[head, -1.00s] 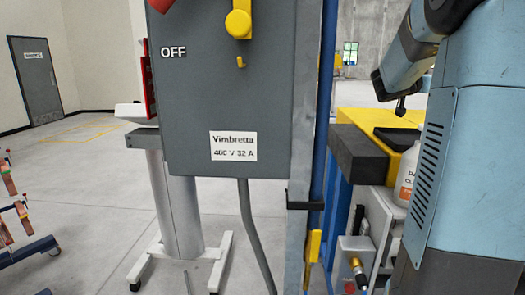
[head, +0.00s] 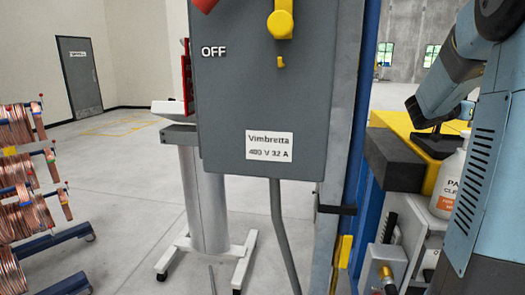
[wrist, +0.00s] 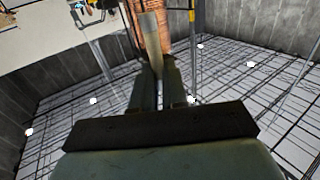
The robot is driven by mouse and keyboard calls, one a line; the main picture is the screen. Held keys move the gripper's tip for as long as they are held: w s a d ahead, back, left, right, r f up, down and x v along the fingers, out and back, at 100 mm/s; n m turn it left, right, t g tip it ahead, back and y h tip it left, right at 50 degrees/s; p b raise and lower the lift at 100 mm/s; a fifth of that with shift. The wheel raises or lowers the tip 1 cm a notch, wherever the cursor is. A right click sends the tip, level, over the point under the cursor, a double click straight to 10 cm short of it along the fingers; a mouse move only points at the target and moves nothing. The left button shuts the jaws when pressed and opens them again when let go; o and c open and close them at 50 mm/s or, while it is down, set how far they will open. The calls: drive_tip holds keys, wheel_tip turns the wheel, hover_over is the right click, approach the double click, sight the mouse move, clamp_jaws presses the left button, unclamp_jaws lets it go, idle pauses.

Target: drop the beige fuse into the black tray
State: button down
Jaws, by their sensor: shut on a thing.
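In the wrist view my gripper (wrist: 155,75) is shut on the beige fuse (wrist: 151,36), a pale cylinder that sticks out beyond the fingertips. Its lower end is hidden between the fingers. My gripper is out of sight in the head view. A flat black thing (head: 438,146) lies on a yellow top at the right of the head view; I cannot tell if it is the black tray.
A grey switch cabinet (head: 262,100) stands close in front, beside a blue post (head: 363,90). Copper coils (head: 20,225) hang on a rack at left. A white wheeled stand (head: 208,205) is behind the cabinet. A white bottle (head: 449,185) stands at right. Open floor shows at left centre.

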drive_tip(key=c, duration=1.1)
unclamp_jaws()
drive_tip(key=v, duration=1.3)
drive_tip(key=shift+s+a, duration=0.15)
drive_tip(key=shift+a, duration=0.2)
